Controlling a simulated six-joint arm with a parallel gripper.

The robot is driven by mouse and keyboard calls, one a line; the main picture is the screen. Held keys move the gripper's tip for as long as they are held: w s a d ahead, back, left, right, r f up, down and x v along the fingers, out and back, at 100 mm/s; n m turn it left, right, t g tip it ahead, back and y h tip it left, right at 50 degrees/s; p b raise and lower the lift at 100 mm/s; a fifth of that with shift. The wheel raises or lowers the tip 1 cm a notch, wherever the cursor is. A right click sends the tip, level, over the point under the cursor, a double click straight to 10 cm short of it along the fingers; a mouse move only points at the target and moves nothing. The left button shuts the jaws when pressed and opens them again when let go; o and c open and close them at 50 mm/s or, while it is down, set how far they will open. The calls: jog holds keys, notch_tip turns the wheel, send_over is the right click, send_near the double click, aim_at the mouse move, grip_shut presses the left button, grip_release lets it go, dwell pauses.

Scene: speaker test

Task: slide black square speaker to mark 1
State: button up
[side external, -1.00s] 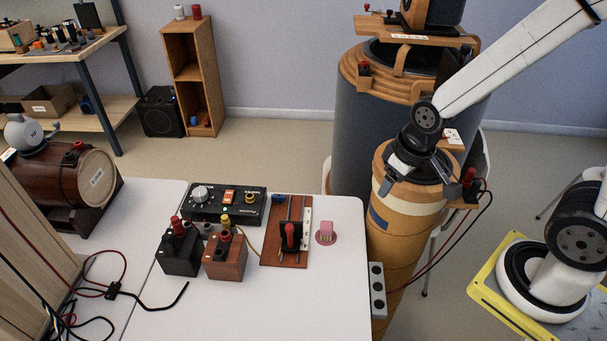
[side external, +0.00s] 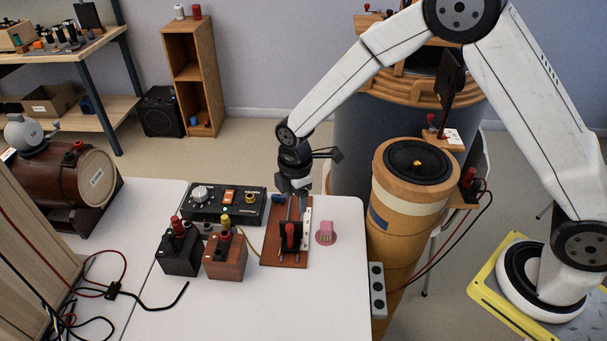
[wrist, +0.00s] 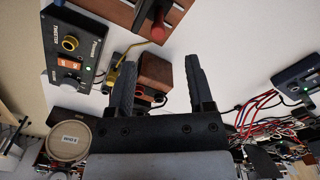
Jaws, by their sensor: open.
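A black square block with a red upright handle (side external: 290,238) sits on the rails of a red-brown wooden board (side external: 271,255) on the white table. It is toward the near end of the rails. A white strip (side external: 306,230) runs along the right rail; any marks on it are too small to read. My gripper (side external: 299,193) is above the far end of the board, apart from the block. In the wrist view my gripper (wrist: 160,58) is open and nothing is held between its fingers. The red handle (wrist: 163,12) shows at that view's top edge. A black square speaker box (side external: 162,112) stands on the floor behind.
A black control panel (side external: 238,205) lies left of the board. A black box (side external: 179,254) and a brown box (side external: 225,258) with knobs stand nearby. A pink piece (side external: 325,233) is to the right. A tall wooden cylinder (side external: 405,225) stands beside the table. The table front is clear.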

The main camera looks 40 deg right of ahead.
aim_at(290, 226)
jog(key=shift+w+a+f+n, duration=0.45)
jog(key=shift+a+f+n, duration=0.25)
jog(key=shift+f, duration=0.1)
jog(key=shift+f, duration=3.8)
grip_shut()
